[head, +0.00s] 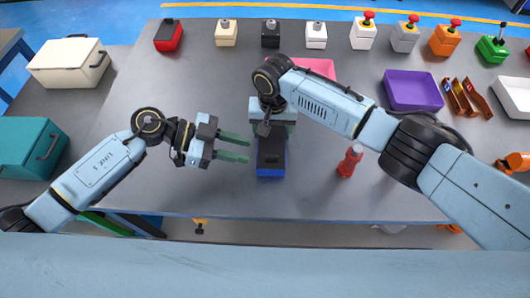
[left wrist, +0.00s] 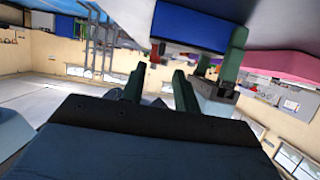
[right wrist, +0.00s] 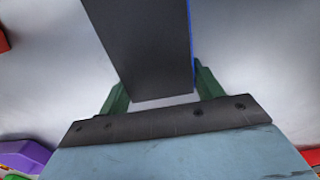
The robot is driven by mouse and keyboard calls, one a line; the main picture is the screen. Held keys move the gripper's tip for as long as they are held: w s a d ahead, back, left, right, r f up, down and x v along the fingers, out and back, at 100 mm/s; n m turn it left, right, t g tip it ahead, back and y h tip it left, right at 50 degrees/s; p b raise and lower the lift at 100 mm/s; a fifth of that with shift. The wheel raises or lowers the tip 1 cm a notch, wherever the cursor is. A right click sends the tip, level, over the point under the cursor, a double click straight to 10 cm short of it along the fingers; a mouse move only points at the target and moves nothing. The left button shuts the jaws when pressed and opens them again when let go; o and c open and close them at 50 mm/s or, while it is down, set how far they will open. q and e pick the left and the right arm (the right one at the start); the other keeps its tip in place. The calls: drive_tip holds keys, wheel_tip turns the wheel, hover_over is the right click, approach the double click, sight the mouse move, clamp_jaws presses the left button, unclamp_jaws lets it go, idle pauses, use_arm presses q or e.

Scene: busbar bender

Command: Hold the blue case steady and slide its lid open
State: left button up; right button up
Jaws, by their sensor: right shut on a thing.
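The blue case (head: 271,173) stands on the grey table in the middle of the head view, with its dark lid (head: 271,150) on top. My right gripper (head: 271,128) comes down over the case's far end. In the right wrist view its green fingers sit on both sides of the dark lid (right wrist: 148,45), with a thin blue edge of the case (right wrist: 191,28) beside it. My left gripper (head: 238,145) is open and empty, just left of the case, fingers pointing at it. The left wrist view shows the case's blue side (left wrist: 192,26) ahead of the fingers. My right gripper hides the far end.
A red bottle-like object (head: 349,161) stands right of the case. A pink tray (head: 316,68) lies behind my right arm, and a purple tray (head: 412,91) farther right. Several small boxes line the back edge.

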sight(268, 157)
use_arm(q)
drive_tip(key=x, duration=0.6)
drive_tip(key=shift+d+f, duration=0.2)
drive_tip(key=shift+d, duration=0.15)
clamp_jaws()
